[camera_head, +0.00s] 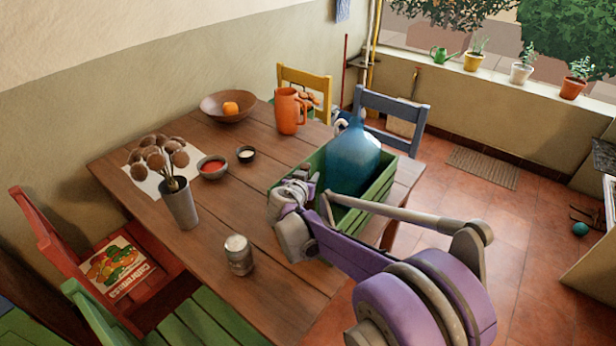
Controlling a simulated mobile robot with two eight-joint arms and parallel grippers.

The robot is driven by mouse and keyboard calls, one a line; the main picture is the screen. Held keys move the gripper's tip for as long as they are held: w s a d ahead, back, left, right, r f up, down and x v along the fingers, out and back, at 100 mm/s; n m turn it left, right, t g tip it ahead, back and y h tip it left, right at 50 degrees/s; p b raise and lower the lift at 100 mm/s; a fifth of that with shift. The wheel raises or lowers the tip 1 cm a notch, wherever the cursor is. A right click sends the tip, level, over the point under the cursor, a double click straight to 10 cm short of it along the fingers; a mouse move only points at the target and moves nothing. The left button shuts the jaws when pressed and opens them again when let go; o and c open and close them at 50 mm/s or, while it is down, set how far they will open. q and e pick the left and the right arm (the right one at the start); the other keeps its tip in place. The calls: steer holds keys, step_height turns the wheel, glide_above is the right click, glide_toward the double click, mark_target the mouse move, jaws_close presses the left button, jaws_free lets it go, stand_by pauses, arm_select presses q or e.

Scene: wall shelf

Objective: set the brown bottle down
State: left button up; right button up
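I cannot see a brown bottle in the head view. My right arm comes in from the lower right, and its gripper (292,196) is at the left end of the green crate (374,207) on the table. The fingers are small and partly hidden by the wrist, so I cannot tell whether they are open or hold anything. A large blue glass jug (354,160) stands upright in the crate, just right of my gripper. The crate's near side is partly hidden by my arm. My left gripper is not in view.
The table's middle has bare wood.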

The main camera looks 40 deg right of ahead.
steer(key=shift+o, duration=0.8)
steer(key=shift+f, duration=0.1)
steer(key=p+v, duration=0.1)
steer(key=v, duration=1.1)
